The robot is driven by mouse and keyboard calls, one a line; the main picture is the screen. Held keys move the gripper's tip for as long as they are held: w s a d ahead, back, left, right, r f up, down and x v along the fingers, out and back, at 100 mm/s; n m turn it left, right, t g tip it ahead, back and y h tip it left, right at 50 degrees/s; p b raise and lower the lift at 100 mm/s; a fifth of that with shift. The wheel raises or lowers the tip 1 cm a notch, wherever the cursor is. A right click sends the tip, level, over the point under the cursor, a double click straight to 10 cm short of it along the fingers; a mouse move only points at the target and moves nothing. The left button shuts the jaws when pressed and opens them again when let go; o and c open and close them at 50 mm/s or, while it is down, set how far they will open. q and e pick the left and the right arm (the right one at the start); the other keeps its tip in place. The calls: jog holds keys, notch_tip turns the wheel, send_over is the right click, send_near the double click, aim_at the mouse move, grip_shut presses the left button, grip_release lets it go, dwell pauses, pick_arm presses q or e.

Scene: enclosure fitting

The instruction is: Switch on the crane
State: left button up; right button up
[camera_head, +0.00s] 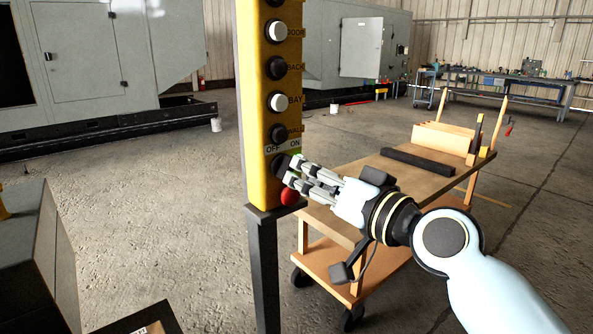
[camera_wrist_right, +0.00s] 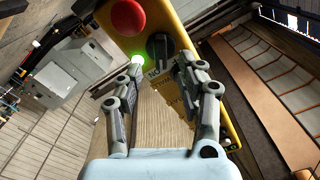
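A yellow control box (camera_head: 256,120) stands upright on a dark post, with white and black buttons down its front. Near its bottom are an OFF/ON label (camera_head: 283,148), a black rotary switch (camera_head: 279,164) and a red button (camera_head: 289,196). In the right wrist view, the black switch (camera_wrist_right: 160,47) lies just ahead of the fingertips, beside the red button (camera_wrist_right: 128,17). A green light (camera_wrist_right: 139,61) glows by the left finger. My right gripper (camera_head: 292,172) is at the switch with its fingers apart; it also shows in the right wrist view (camera_wrist_right: 162,62). Contact is unclear. My left gripper is out of view.
A wooden cart (camera_head: 385,180) stands right of the box, partly behind my right arm, with a black bar (camera_head: 418,161) on top. Grey cabinets (camera_head: 95,55) stand behind. A workbench (camera_head: 510,82) is far right. Open concrete floor lies left of the post.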

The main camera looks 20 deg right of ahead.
jog(key=v, duration=0.7)
jog(key=shift+s, duration=0.35)
jog(key=shift+d+r, duration=0.1)
jog(key=s+d+f+g+h, duration=0.2)
jog(key=f, duration=1)
jog(key=s+d+f+g+h, duration=0.1)
jog(key=s+d+f+g, duration=0.15)
jog(key=f, duration=0.95)
jog(key=s+d+f+g+h, duration=0.2)
jog(key=s+f+g, duration=0.1)
jog(key=f, duration=1)
jog(key=s+d+f+g+h, duration=0.15)
jog(key=s+f+g, duration=0.25)
jog(key=s+f, duration=1.05)
jog(key=s+d+f+n+g, duration=0.1)
jog(key=s+f+g, duration=0.1)
jog(key=s, duration=0.8)
jog(key=s+d+f+n+g, duration=0.1)
jog(key=s+f, duration=0.4)
jog(key=s, duration=0.5)
jog(key=shift+f+n+g, duration=0.2)
jog(key=shift+n+g, duration=0.1)
jog(key=shift+g, duration=0.55)
